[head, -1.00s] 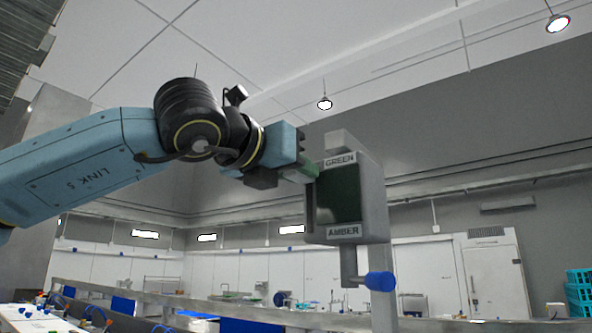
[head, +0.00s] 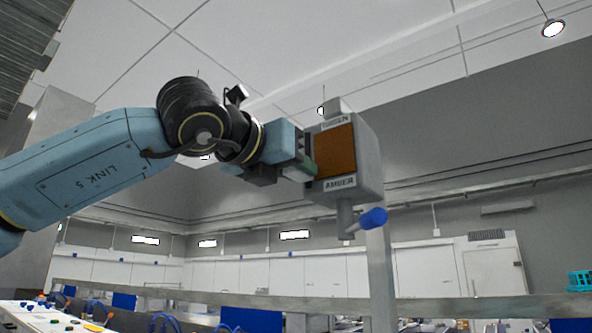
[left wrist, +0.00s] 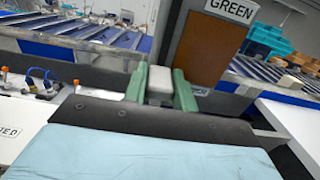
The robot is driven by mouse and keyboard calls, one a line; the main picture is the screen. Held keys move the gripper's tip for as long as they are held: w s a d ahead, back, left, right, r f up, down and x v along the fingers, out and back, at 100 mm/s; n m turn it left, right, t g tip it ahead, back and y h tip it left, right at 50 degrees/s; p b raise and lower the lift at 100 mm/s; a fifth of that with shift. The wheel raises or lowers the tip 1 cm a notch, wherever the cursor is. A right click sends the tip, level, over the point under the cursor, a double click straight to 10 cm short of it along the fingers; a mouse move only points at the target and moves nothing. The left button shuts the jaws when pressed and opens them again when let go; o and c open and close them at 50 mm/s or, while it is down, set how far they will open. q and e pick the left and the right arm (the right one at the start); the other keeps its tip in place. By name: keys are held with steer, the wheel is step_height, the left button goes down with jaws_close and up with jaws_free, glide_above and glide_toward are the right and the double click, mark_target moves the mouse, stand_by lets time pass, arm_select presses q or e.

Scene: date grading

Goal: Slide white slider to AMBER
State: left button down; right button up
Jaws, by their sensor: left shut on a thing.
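A grey box (head: 368,158) on a post carries a window panel (head: 335,152) that now shows amber-brown. A GREEN label (head: 335,121) is above the panel and an AMBER label (head: 340,183) below it. My left gripper (left wrist: 159,88) is shut on the white slider (left wrist: 159,82), with one green finger on each side of it. In the head view the left gripper (head: 308,163) is at the box's left edge, nearer the AMBER label, and hides the slider. The left wrist view also shows the brown panel (left wrist: 206,50). My right gripper is not in view.
A blue-ended handle (head: 373,219) sticks out below the box. A grey rail (head: 450,308) runs across behind the post. Teal crates (left wrist: 268,38) stand beyond the box in the left wrist view.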

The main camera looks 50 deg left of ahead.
arm_select(q)
steer(key=shift+w+f, duration=0.15)
steer(key=shift+f, duration=0.2)
steer(key=c, duration=1.1)
jaws_free()
steer(key=shift+r, duration=0.15)
steer(key=shift+s+d+b, duration=0.3)
steer(key=shift+s+d, duration=0.15)
steer(key=shift+s, duration=1.75)
steer(key=shift+s+d+b, duration=0.3)
steer(key=shift+s+d, duration=0.1)
steer(key=shift+s, duration=1.85)
steer(key=shift+s+d+b, duration=0.3)
steer(key=shift+s+d, duration=0.15)
steer(key=shift+s, duration=1.75)
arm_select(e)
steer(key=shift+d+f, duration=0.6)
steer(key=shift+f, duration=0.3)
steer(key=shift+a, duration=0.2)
